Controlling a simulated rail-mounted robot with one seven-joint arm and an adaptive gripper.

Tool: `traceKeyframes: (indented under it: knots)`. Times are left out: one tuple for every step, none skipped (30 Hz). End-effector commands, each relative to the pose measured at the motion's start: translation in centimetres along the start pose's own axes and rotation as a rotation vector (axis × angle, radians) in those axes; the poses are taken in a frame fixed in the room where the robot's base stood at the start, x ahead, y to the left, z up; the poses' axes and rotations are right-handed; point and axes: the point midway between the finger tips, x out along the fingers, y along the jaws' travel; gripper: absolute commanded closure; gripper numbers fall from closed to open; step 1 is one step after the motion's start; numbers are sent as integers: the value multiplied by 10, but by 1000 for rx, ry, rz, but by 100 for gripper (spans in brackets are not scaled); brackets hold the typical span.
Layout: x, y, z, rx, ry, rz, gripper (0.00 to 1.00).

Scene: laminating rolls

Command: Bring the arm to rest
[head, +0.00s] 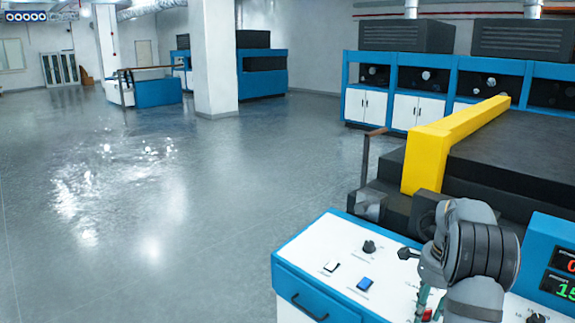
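My arm shows in the head view at the lower right, grey with dark bands. It is bent above a white-topped control panel (318,262) with blue edges. The end of my arm hangs low over the panel, and my gripper's fingers cannot be made out clearly there. Whether it is open or shut, or touches the panel, cannot be told. A black knob (369,247), a white switch (331,266) and a blue switch (365,284) sit on the panel left of my arm. A red button (427,315) is partly hidden by my arm.
A yellow guard bar (428,158) runs along a dark machine bed (520,150) behind my arm. A blue display box (556,262) stands at the right edge. Blue and white cabinets (420,108) line the back wall. The grey floor (150,215) at the left is clear.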

Motion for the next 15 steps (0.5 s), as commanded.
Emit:
traceKeyframes:
  knots:
    - [-10, -1, -1, -78, -1, 12, 66]
    - [-11, -1, -1, -128, -1, 18, 66]
    - [-11, -1, -1, -196, -1, 27, 66]
    - [-11, -1, -2, -246, -1, 33, 66]
    - [-11, -2, -2, -298, -1, 39, 66]
    - [-11, -2, -2, -369, -1, 49, 66]
    - [-11, -2, -2, -420, -1, 56, 66]
    - [-12, -2, -2, -473, -1, 62, 66]
    - [-11, -2, -2, -541, -2, 71, 66]
    - [-11, -2, -2, -592, -2, 77, 66]
    - [-11, -3, -3, -640, -1, 82, 66]
    - [-10, -3, -2, -701, -3, 91, 66]
    - [-10, -3, -3, -744, -2, 95, 66]
    - [-10, -3, -3, -785, -1, 100, 66]
    - [-9, -3, -3, -834, -1, 107, 66]
